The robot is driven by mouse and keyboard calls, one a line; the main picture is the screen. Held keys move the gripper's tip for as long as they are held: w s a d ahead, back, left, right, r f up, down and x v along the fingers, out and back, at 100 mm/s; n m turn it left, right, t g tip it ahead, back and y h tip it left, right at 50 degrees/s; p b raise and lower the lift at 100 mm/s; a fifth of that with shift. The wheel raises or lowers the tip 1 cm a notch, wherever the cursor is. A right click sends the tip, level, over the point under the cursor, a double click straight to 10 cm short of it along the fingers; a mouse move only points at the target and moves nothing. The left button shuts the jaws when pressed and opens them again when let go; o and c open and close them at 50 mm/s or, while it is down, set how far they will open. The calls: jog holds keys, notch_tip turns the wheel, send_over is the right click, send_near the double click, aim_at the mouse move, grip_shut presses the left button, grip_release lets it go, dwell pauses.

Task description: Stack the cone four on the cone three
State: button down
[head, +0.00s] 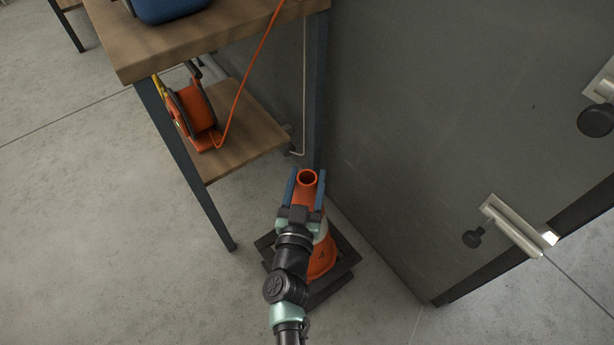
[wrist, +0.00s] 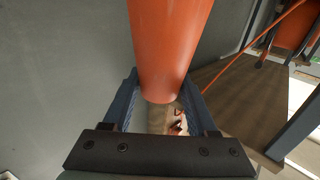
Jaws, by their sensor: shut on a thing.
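An orange traffic cone (head: 322,258) with a pale band and a dark square base (head: 342,275) is low in the head view, close to the grey wall. My gripper (head: 306,182) has its blue fingers on either side of the cone's open top and is shut on it. The dark base edges look doubled and offset, so a second cone may be under the held one; my arm hides part of this. I cannot read which numbered cone is which.
A workbench (head: 210,45) with a lower shelf (head: 245,140) stands at the left, its metal leg near the cone. An orange hose reel (head: 195,110) sits on that shelf. The grey wall (head: 430,130) is close on the right. Open floor (head: 110,240) lies left.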

notch_tip(320, 180, down, 15)
jog(key=b, duration=1.3)
jog(key=shift+f, duration=0.35)
jog(key=shift+c, duration=0.6)
grip_release()
jog(key=shift+f, duration=0.1)
jog(key=s+a+p, duration=0.2)
jog(key=s+p, duration=0.2)
jog(key=s, duration=0.8)
jog(key=shift+s+p, duration=0.35)
jog(key=shift+s, duration=0.05)
jog(key=shift+w, duration=0.1)
